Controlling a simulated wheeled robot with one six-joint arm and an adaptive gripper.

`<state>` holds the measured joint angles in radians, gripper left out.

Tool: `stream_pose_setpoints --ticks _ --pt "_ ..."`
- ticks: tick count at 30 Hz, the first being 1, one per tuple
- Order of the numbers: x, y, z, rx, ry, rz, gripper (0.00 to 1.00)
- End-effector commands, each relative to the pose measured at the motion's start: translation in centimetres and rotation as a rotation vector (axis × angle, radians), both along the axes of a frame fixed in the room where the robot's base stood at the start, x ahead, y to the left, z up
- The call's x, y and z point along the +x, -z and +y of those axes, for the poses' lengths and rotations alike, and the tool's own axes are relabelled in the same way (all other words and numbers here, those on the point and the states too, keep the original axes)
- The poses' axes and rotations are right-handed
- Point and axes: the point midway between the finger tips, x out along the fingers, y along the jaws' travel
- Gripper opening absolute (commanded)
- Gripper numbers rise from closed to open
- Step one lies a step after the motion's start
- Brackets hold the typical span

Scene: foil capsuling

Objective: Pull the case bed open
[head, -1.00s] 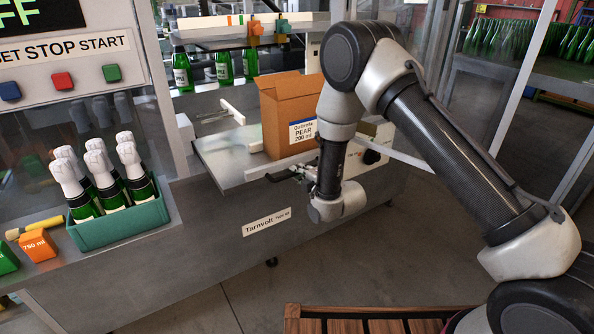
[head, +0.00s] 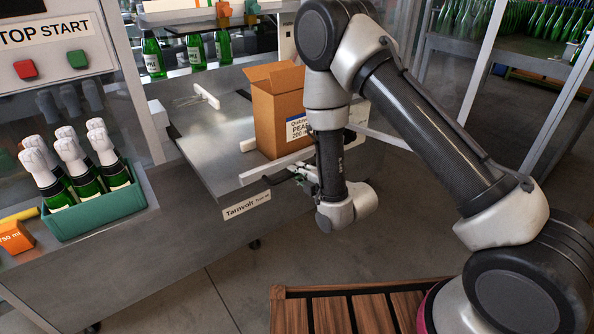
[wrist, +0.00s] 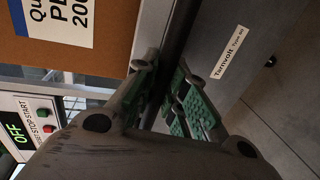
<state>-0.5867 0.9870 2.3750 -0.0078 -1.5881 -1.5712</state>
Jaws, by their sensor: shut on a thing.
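The case bed (head: 215,165) is a grey metal slide with a white front rail (head: 258,174), jutting from the machine front in the head view. An open cardboard box (head: 276,108) labelled pear stands upright on it, also in the wrist view (wrist: 40,48). My gripper (head: 293,172) is at the bed's front, just under the box. In the wrist view my gripper (wrist: 164,68) has its green-padded fingers shut on the dark handle bar (wrist: 184,22). My own wrist hides part of the handle in the head view.
A green crate (head: 100,218) of foil-topped bottles stands on the left counter. The Tarnvolt plate (head: 246,205) is on the machine front. A slatted wooden surface (head: 335,310) lies low at front. Bare floor (head: 225,275) is free between it and the machine.

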Motion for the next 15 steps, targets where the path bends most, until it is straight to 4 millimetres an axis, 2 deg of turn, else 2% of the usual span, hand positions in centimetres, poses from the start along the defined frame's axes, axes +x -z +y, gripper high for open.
stream_pose_setpoints --ticks 5,6,9,15 --pt "0.01 0.07 -0.01 -0.001 0.000 0.002 0.00" --pt "0.02 0.06 0.00 -0.001 0.000 0.002 0.17" --pt "0.02 0.06 0.00 -0.001 0.000 0.001 0.35" --pt "0.06 0.00 0.03 0.000 0.000 0.000 0.35"
